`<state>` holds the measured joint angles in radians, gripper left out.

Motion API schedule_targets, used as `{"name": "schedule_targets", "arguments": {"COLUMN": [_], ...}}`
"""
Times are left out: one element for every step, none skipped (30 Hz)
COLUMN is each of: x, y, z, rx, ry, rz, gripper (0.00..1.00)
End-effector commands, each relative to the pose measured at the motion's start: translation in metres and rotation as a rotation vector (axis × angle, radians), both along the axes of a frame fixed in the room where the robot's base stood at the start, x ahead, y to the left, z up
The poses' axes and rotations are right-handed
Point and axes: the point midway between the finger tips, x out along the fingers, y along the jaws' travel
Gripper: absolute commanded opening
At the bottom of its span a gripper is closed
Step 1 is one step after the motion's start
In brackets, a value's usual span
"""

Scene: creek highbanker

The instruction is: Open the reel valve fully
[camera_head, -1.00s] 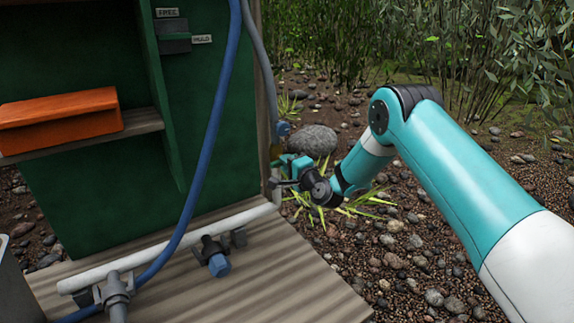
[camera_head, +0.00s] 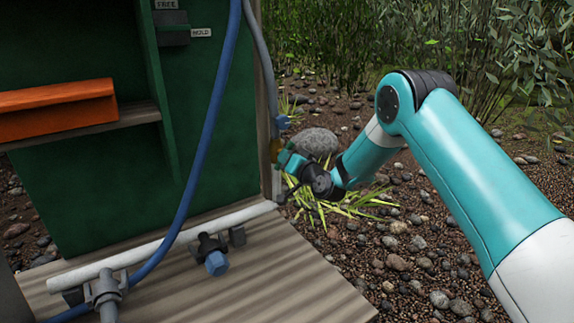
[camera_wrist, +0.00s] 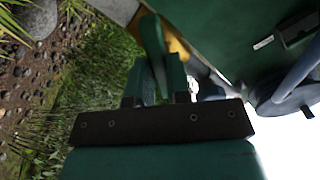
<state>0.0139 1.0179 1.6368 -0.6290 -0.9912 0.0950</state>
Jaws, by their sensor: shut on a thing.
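The reel valve (camera_head: 275,150) shows as a small brass-yellow part at the right edge of the green panel, below a blue hose fitting (camera_head: 284,122). My gripper (camera_head: 285,160) is at the valve, shut on what appears to be its handle and mostly covering it. In the wrist view, the teal fingers (camera_wrist: 157,75) stand close together around a narrow dark green piece (camera_wrist: 152,35). The yellow part (camera_wrist: 178,46) shows just behind them. The valve's exact handle angle is hard to make out.
A white pipe (camera_head: 165,243) with a blue-capped fitting (camera_head: 216,262) runs low along the wooden deck (camera_head: 280,285). A blue hose (camera_head: 208,120) hangs before the green panel (camera_head: 110,200). An orange tray (camera_head: 60,108) sits on a shelf. A rock (camera_head: 317,142) lies behind my gripper.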

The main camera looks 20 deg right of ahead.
Motion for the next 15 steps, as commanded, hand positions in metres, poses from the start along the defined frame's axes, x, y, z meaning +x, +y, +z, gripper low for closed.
{"name": "schedule_targets", "arguments": {"x": [-0.0004,-0.0004,-0.0003,-0.0004,-0.0004,-0.0005,-0.0006,-0.0006,-0.0004,-0.0004,-0.0004,-0.0004,-0.0004,-0.0004,-0.0004], "y": [-0.0001,-0.0002,-0.0003,-0.0004,-0.0004,-0.0004,-0.0003,-0.0003,-0.0003,-0.0003,-0.0004,-0.0005,-0.0004,-0.0004,-0.0004], "z": [-0.0039,-0.0041,-0.0041,-0.004,-0.0039,-0.0043,-0.0044,-0.0044,-0.0042,-0.0041,-0.0042,-0.0042,-0.004,-0.0037,-0.0033], "rx": [-0.042,-0.07,-0.106,-0.133,-0.16,-0.195,-0.221,-0.247,-0.281,-0.305,-0.329,-0.36,-0.383,-0.402,-0.429], "ry": [-0.014,-0.022,-0.034,-0.043,-0.052,-0.063,-0.071,-0.079,-0.091,-0.099,-0.106,-0.116,-0.124,-0.131,-0.14], "rz": [0.0,-0.001,-0.001,-0.001,-0.001,-0.001,-0.001,-0.001,-0.001,-0.001,-0.001,-0.001,-0.001,-0.001,-0.001], "gripper": [0.0,0.0,0.0,0.0,0.0,0.0,0.0,0.0,0.0,0.0,0.0,0.0,0.0,0.0,0.0]}}
